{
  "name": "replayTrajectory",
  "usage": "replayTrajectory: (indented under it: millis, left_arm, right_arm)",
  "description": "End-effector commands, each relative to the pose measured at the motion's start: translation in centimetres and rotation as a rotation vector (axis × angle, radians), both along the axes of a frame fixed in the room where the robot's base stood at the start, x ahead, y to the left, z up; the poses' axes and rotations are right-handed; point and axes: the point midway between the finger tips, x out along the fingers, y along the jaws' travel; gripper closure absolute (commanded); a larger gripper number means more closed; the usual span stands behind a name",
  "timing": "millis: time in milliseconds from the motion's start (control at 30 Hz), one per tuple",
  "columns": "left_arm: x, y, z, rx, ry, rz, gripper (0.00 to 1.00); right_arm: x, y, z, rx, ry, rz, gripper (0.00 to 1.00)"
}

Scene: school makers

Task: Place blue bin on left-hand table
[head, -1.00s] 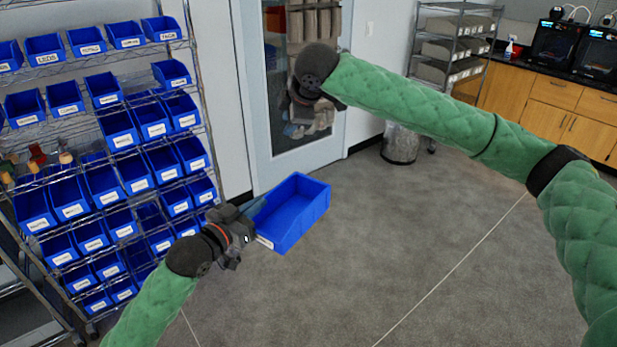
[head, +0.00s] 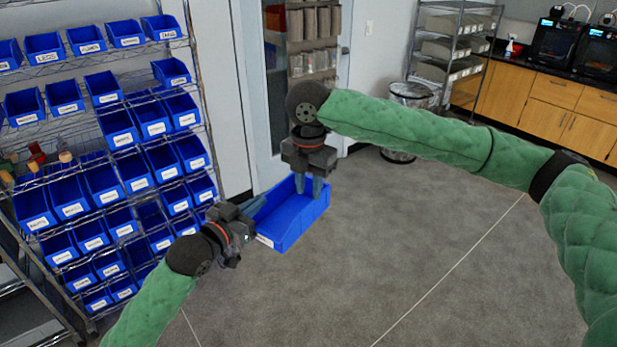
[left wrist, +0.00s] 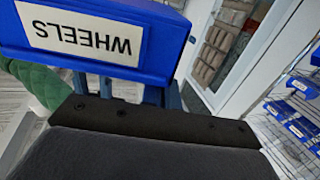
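A blue bin (head: 292,222) appears over the grey floor in the middle of the head view. In the left wrist view the bin (left wrist: 165,45) fills the top, with a white WHEELS label upside down. My left gripper (head: 254,207) is shut on the bin's near-left end; its fingers (left wrist: 155,92) are partly hidden behind the label panel. My right gripper (head: 308,188) points down over the far-right end of the bin, its two fingers apart. Whether they touch the bin is unclear. No left-hand table can be made out.
A wire rack with many blue bins (head: 103,183) stands close on the left. A door (head: 256,120) is behind the bin. A wooden counter (head: 555,105) with printers and a grey shelf (head: 452,60) stand at the back right. The floor (head: 400,260) is clear at right.

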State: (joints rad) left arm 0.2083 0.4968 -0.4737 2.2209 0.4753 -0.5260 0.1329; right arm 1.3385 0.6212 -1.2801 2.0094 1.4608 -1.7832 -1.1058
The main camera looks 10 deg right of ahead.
Motion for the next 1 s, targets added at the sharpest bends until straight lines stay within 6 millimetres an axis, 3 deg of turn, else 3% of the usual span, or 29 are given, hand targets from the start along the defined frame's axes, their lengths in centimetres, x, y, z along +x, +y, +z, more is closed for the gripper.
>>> replayTrajectory:
  millis: [500, 700, 1000]
  left_arm:
    - [0.0, 0.0, 0.0, 0.0, 0.0, 0.0, 1.0]
    - [0.0, 0.0, 0.0, 0.0, 0.0, 0.0, 1.0]
    - [0.0, 0.0, 0.0, 0.0, 0.0, 0.0, 1.0]
  right_arm:
    - [0.0, 0.0, -7.8, 0.001, -0.001, -0.003, 0.72]
    - [0.1, 0.0, -9.3, 0.001, -0.002, -0.003, 0.72]
    - [0.1, 0.1, -9.6, 0.001, -0.002, -0.003, 0.72]
